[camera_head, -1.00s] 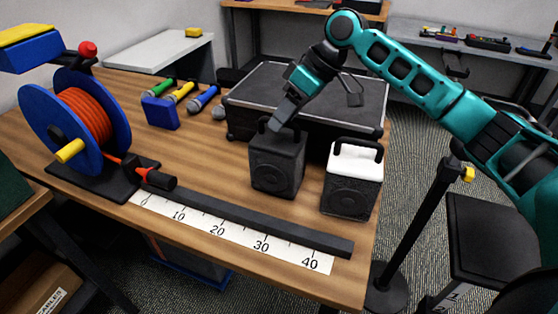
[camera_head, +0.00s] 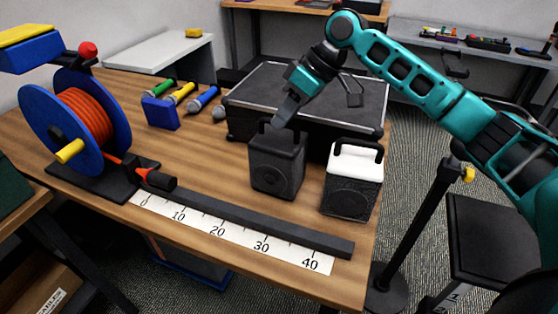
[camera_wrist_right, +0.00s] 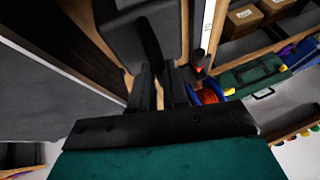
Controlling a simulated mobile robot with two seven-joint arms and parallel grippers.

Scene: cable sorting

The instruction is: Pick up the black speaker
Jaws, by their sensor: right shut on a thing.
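The black speaker (camera_head: 277,167) stands upright on the wooden table, in front of a large black case. It also shows in the right wrist view (camera_wrist_right: 130,28), with its handle running between the fingers. My right gripper (camera_head: 280,118) reaches down from above and is shut on the black speaker's handle. It shows in the right wrist view too (camera_wrist_right: 158,75). A second speaker with a white top (camera_head: 352,180) stands just to the right of the black one. My left gripper is not in the head view.
The black case (camera_head: 305,98) lies close behind the speakers. A ruler strip (camera_head: 230,232) with a dark bar runs along the front edge. A blue reel of orange cable (camera_head: 85,120) stands at left. Several microphones (camera_head: 183,92) and a blue block (camera_head: 160,112) lie behind it.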

